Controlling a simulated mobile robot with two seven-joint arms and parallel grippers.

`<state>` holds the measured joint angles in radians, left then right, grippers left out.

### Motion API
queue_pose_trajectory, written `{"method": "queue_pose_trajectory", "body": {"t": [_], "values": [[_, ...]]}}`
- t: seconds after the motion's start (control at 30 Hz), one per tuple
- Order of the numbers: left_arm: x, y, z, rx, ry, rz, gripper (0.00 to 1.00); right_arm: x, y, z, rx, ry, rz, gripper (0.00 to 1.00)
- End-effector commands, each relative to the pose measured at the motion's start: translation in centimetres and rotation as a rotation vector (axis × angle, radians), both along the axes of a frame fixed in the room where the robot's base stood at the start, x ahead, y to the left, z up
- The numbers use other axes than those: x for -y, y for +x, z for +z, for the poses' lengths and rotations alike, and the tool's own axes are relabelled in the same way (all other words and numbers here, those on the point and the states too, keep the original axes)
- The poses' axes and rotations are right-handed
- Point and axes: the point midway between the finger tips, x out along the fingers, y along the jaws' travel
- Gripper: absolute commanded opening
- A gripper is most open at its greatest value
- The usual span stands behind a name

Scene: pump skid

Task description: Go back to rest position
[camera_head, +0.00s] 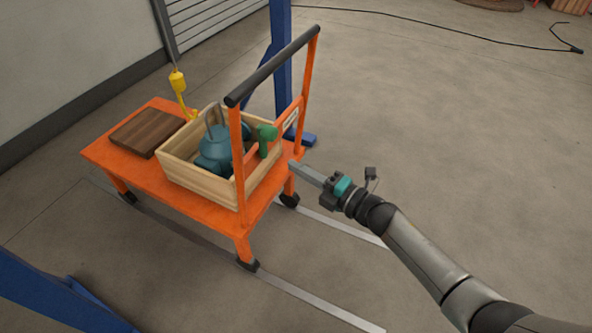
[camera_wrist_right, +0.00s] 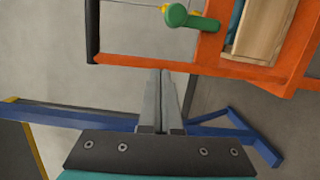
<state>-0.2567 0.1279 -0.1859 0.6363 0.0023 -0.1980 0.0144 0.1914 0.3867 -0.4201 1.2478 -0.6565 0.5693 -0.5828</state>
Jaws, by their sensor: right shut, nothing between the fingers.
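My right gripper (camera_head: 293,165) reaches in from the lower right in the head view, with its tip close to the orange upright of the cart (camera_head: 110,152). It is shut and holds nothing. In the right wrist view its two grey fingers (camera_wrist_right: 160,75) lie together, pointing toward the cart's orange frame (camera_wrist_right: 215,62). I cannot tell whether the fingertips touch the frame. My left gripper does not show in either view.
A wooden crate (camera_head: 205,190) on the cart holds a teal pump-like part (camera_head: 215,150) and a green-ended tool (camera_head: 266,133). A brown board (camera_head: 147,131) and a yellow hook (camera_head: 178,83) are on the left. A blue post (camera_head: 281,25) stands behind.

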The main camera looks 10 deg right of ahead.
Motion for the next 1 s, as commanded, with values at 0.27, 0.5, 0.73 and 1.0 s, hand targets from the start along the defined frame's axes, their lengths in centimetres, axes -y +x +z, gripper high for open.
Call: {"method": "queue_pose_trajectory", "body": {"t": [0.27, 0.5, 0.73, 1.0], "values": [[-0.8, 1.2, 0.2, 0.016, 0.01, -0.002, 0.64, 0.0, 0.0, 0.0, 0.0, 0.0, 0.0, 0.0], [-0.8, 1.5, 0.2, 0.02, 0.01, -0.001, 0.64, 1.1, -0.2, -2.3, -0.089, 0.041, -0.062, 0.0], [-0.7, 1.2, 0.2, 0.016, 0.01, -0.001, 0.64, 7.2, -4.1, -15.0, -0.554, 0.266, -0.423, 0.0], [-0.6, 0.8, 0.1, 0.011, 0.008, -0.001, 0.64, 12.9, -17.5, -29.8, -1.084, 0.511, -0.914, 0.0]]}}
